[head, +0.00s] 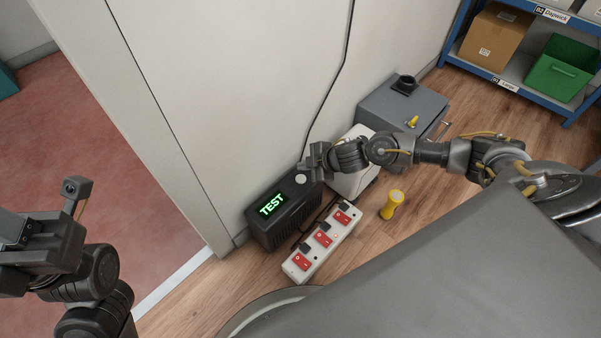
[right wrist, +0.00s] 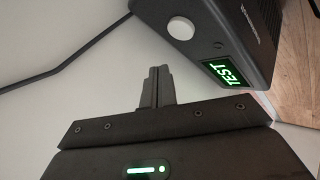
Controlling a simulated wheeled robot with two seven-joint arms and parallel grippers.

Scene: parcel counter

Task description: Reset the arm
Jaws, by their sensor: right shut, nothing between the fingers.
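The backup (head: 270,222) is a black box on the floor against the wall. Its green display reads TEST. Its round white button (head: 300,179) is on the top face, toward the right end. In the right wrist view the backup (right wrist: 232,30) is at the upper right and its button (right wrist: 181,28) is clear of the fingers. My right gripper (head: 307,163) is shut and empty, just above and beside the button; its fingertips (right wrist: 157,72) show apart from the box. My left gripper (head: 40,235) is at the left edge, and its fingers are not clear.
A white power strip (head: 318,243) with red switches lies in front of the backup. A yellow object (head: 392,205) stands on the floor. A white box (head: 352,180) and a grey cabinet (head: 385,105) stand to the right. A blue shelf (head: 485,75) is farther back. A black cable (head: 335,82) runs down the wall.

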